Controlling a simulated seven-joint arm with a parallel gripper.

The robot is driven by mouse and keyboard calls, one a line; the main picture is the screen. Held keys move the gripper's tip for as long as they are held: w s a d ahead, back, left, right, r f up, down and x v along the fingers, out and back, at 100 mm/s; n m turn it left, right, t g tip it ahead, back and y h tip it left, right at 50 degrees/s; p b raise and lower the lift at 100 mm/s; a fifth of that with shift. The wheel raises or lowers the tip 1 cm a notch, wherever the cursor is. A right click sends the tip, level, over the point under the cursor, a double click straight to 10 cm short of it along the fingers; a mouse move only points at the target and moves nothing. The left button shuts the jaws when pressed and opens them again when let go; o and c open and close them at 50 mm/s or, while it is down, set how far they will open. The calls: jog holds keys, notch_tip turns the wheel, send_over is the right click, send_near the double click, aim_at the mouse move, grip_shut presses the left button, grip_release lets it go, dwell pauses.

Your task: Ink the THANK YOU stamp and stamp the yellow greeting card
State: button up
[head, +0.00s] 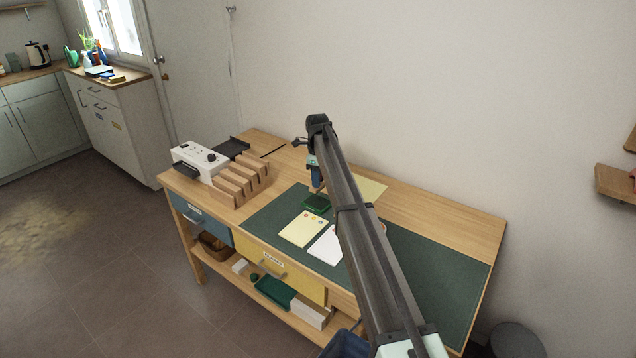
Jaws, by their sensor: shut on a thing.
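My gripper (315,172) hangs at the far end of my arm and points down over the back left of the green mat. It is shut on a small wooden stamp (318,186); its lettering cannot be read. The stamp is just above or at the back of the green ink pad (316,204); I cannot tell whether they touch. A pale yellow card (303,230) with small coloured dots along its top lies in front of the pad. A second yellow sheet (371,187) lies behind my arm and is partly hidden by it.
A white card (326,246) lies right of the dotted card. The green mat (440,270) is clear at right. A slotted wooden rack (240,182), a white device (201,160) and a dark tray (232,147) stand at the table's left end.

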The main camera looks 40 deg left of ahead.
jog(key=shift+r, duration=0.65)
send_over(305, 227)
jog(key=shift+s+f, duration=0.1)
jog(key=shift+f, duration=3.3)
jog(key=shift+f, duration=0.5)
jog(key=shift+r, duration=0.15)
notch_tip(305, 227, up, 7)
jog(key=shift+d, duration=0.1)
dwell(0.4)
